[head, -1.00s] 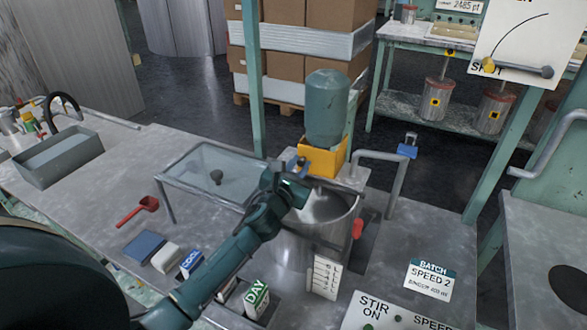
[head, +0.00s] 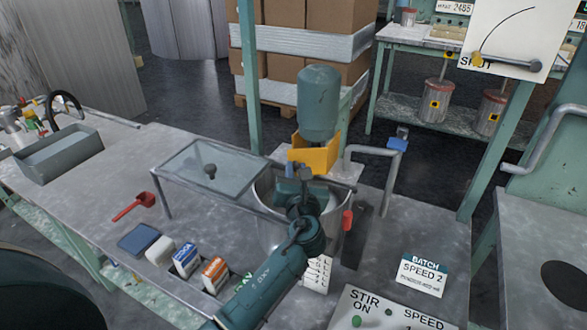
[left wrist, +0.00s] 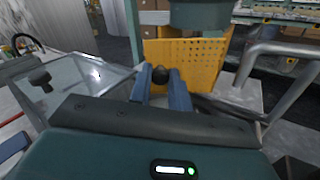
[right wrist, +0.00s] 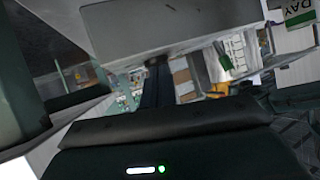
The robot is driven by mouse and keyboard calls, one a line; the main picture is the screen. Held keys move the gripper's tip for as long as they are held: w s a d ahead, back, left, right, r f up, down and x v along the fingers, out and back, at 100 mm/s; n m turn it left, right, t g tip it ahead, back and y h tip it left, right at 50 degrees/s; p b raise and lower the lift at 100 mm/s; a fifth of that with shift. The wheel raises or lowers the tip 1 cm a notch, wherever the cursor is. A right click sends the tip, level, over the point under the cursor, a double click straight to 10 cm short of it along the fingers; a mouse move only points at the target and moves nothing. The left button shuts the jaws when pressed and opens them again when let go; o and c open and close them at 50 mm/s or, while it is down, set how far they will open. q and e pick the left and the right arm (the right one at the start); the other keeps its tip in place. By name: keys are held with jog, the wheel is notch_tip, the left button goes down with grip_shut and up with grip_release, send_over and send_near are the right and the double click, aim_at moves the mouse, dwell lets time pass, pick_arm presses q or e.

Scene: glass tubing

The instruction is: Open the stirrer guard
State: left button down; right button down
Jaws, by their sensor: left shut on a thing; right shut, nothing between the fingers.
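The stirrer guard (head: 322,158) is a yellow panel below the green stirrer housing (head: 319,100), at the back of the metal pot (head: 268,225). My left gripper (head: 305,174) is over the pot at the guard. My right gripper (right wrist: 157,78) shows only in the right wrist view, shut and empty, close under a pale grey box-like edge.
A glass panel on a metal frame (head: 212,167) stands left of the pot. A bent metal pipe (head: 385,165) is on the right. A red scoop (head: 135,206), small packets (head: 186,260) and a BATCH card (head: 424,275) are on the bench. The stir panel (head: 372,312) is at the front.

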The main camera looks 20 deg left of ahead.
pick_arm(q)
jog(key=shift+s+d+n+g+y, duration=0.25)
jog(key=shift+n+g+y, duration=0.2)
jog(key=shift+y, duration=0.25)
jog(key=c, duration=1.3)
grip_release()
